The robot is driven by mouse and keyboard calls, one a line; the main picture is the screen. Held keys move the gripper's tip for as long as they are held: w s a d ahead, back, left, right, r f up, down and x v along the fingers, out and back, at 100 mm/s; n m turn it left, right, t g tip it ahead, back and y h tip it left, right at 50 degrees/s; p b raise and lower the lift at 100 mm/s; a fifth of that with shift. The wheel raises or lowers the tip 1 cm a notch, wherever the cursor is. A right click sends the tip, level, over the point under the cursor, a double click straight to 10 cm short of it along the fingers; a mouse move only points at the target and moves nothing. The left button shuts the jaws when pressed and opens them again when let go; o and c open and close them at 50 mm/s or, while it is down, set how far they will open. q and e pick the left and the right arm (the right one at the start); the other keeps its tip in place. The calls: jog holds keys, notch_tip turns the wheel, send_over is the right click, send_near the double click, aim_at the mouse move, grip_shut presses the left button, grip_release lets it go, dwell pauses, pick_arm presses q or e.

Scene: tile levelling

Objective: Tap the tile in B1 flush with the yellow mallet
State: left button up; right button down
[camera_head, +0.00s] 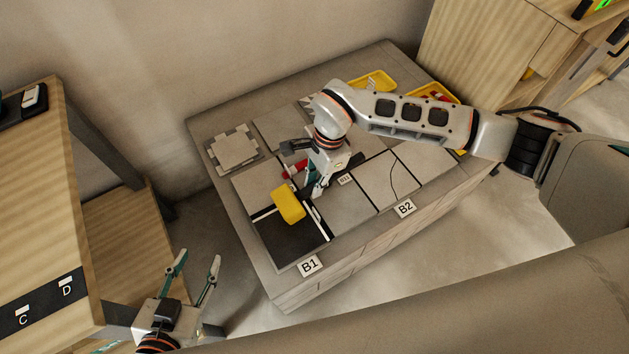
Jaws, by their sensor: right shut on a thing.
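The yellow mallet (288,203) has its block head over the dark square (283,240) behind the B1 label (309,265). My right gripper (316,188) is shut on the mallet just right of the head; the arm and fingers hide most of the grip. I cannot tell whether the head touches the surface below. Thin white strips show at the dark square's edges. Grey tiles (347,207) lie beside it, toward the B2 label (404,208). My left gripper (193,272) is open and empty at lower left, away from the tiled platform.
The tiled platform (225,115) has a loose notched-looking tile (233,149) at its left and yellow trays (373,81) at its back right. A wooden table (40,210) with C and D labels stands at left. A wooden cabinet (490,45) stands at upper right.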

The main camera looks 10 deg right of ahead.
jog(key=f, duration=0.4)
jog(key=shift+s+f+b, duration=0.1)
jog(key=shift+s+b, duration=0.2)
jog(key=shift+b, duration=0.05)
jog(key=shift+w+f, duration=0.1)
jog(key=shift+w, duration=0.1)
jog(key=shift+w+r, duration=0.15)
jog(key=shift+r, duration=0.1)
notch_tip(320, 180, up, 5)
jog(key=p, duration=0.2)
jog(key=shift+w+f+p, duration=0.1)
jog(key=shift+f+p, duration=0.05)
jog(key=shift+p, duration=0.2)
jog(key=shift+r, duration=0.3)
pick_arm(q)
jog(key=r, duration=0.1)
jog(key=w+r, duration=0.1)
jog(key=r, duration=0.1)
jog(key=shift+w+r+t, duration=0.25)
jog(key=shift+t, duration=0.05)
pick_arm(e)
jog(key=shift+s+f, duration=0.2)
jog(key=shift+r, duration=0.15)
